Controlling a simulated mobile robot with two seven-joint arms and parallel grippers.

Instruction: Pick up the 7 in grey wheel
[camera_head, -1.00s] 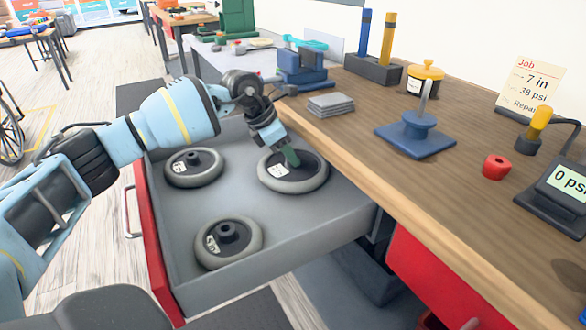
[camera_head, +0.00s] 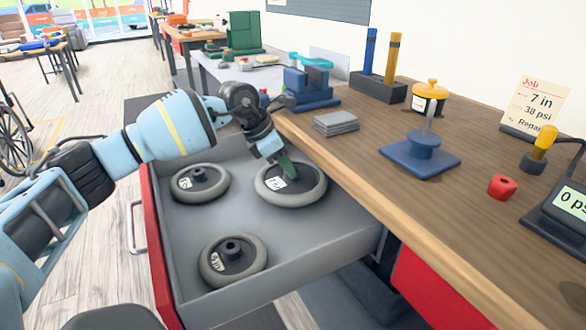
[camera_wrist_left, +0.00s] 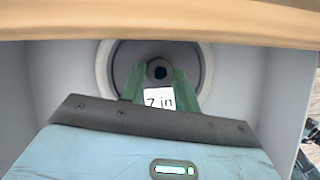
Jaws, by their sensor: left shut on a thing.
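The 7 in grey wheel (camera_head: 311,194) has a grey tyre, a dark centre and a white label. It is at the right of the open drawer, by the bench edge. The wrist view shows the same wheel (camera_wrist_left: 103,68) with its label (camera_wrist_left: 159,99) reading "7 in". My left gripper (camera_head: 286,165) comes down from above with its green fingers on the wheel's hub, shut on it. In the wrist view the fingers (camera_wrist_left: 158,85) stand on both sides of the hub and label. I cannot tell whether the wheel is clear of the drawer floor. My right gripper is out of view.
Two smaller grey wheels lie in the drawer (camera_head: 187,231), one at the back left (camera_head: 221,189) and one at the front (camera_head: 259,263). The wooden bench top (camera_head: 370,185) overhangs the drawer's right side. A blue stand (camera_head: 420,158) and a red piece (camera_head: 502,187) are on the bench.

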